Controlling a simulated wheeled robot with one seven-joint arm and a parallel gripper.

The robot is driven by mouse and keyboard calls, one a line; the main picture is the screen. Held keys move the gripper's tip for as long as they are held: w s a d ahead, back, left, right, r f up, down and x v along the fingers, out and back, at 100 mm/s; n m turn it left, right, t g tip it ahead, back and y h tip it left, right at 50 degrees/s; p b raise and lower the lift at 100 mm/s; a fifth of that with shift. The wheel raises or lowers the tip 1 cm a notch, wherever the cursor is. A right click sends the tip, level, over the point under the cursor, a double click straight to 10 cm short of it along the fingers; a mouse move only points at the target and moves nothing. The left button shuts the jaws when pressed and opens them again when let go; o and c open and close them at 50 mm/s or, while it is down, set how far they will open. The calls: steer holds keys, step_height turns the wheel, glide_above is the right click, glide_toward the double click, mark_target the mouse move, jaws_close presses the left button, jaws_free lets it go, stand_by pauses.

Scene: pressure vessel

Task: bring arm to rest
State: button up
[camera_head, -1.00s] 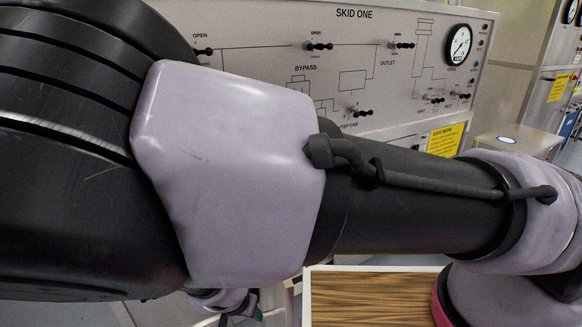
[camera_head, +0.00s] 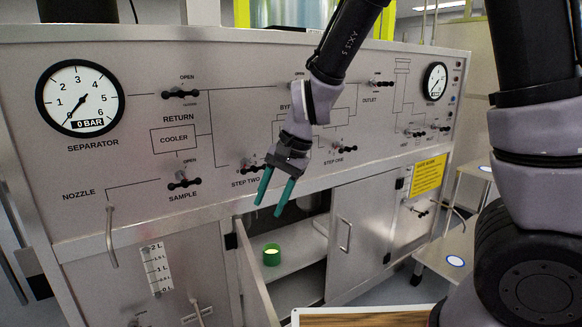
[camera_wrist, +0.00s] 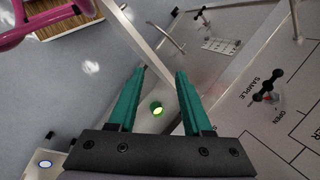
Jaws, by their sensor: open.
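Nothing is between the fingers. In the wrist view my gripper (camera_wrist: 158,75) also shows two parted fingers, with the floor and a panel edge beyond. My arm reaches from the right side of the head view up and over to the gripper.
Below the panel, a cabinet door stands open and a green cup (camera_head: 271,256) with a pale top sits inside. A separator gauge (camera_head: 82,97) reads near 0. A wooden tabletop (camera_head: 365,318) is at the bottom, and a low side table (camera_head: 450,255) stands right.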

steer(key=w+d+r+t+y, duration=0.1)
steer(key=w+d+r+t, duration=0.15)
steer(key=d+r, duration=0.65)
steer(key=s+d+r+t+h, duration=0.1)
steer(key=s+d+r+t, duration=0.1)
steer(key=d+r, duration=0.4)
steer(key=s+d+r+t+h, duration=0.2)
steer(key=s+d+r, duration=0.3)
steer(key=d, duration=0.9)
steer(key=shift+r, duration=0.55)
steer(key=shift+s+d+t, duration=0.1)
steer(key=shift+t, duration=0.15)
